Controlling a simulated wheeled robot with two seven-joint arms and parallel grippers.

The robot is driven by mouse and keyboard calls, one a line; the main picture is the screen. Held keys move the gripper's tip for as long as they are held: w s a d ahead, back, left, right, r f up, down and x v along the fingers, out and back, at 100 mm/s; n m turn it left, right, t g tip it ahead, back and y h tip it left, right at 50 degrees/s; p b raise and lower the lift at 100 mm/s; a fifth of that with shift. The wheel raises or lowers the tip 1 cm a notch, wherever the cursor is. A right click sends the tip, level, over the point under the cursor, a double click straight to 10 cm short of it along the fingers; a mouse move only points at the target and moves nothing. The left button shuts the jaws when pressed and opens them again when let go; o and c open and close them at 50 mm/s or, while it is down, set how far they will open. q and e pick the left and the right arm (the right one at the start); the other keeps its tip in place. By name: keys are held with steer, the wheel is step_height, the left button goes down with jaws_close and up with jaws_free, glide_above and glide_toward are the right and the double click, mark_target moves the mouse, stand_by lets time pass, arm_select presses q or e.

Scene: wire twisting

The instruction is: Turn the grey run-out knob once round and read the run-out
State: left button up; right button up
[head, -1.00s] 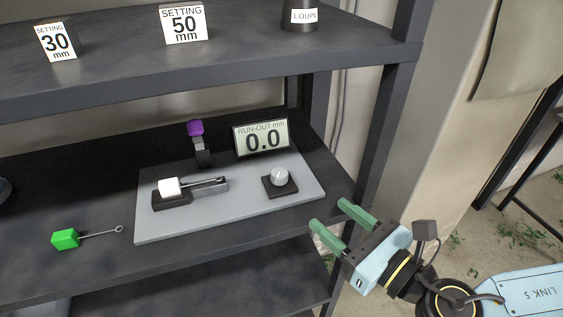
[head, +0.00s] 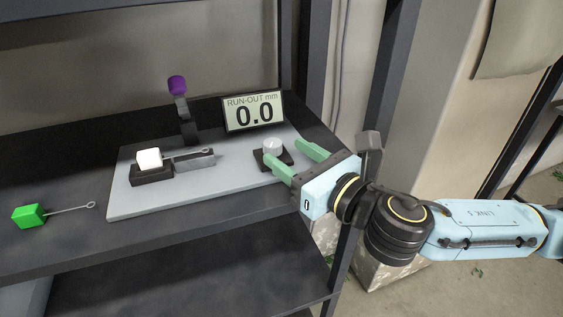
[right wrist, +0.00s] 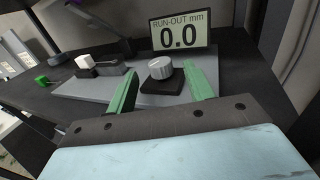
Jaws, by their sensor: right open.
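The grey run-out knob (head: 272,146) sits on a small black base at the right of a grey plate (head: 225,177) on the shelf. It also shows in the right wrist view (right wrist: 161,68), between and beyond my fingertips. The run-out display (head: 253,112) behind it reads 0.0 mm. My right gripper (head: 284,152) is open and empty, its green fingers pointing at the knob from the right; I cannot tell whether either finger touches it. My left gripper is not in view.
A white block with a looped wire (head: 149,158) rests in a black holder on the plate. A purple-topped stand (head: 177,85) rises behind it. A green block with a looped wire (head: 29,215) lies on the shelf at left. A shelf post (head: 377,110) stands at right.

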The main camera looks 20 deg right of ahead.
mark_target(273, 147)
steer(key=shift+p+x, duration=0.3)
steer(key=shift+x, duration=0.7)
steer(key=shift+w+a, duration=0.15)
steer(key=shift+w, duration=0.25)
steer(key=c, duration=1)
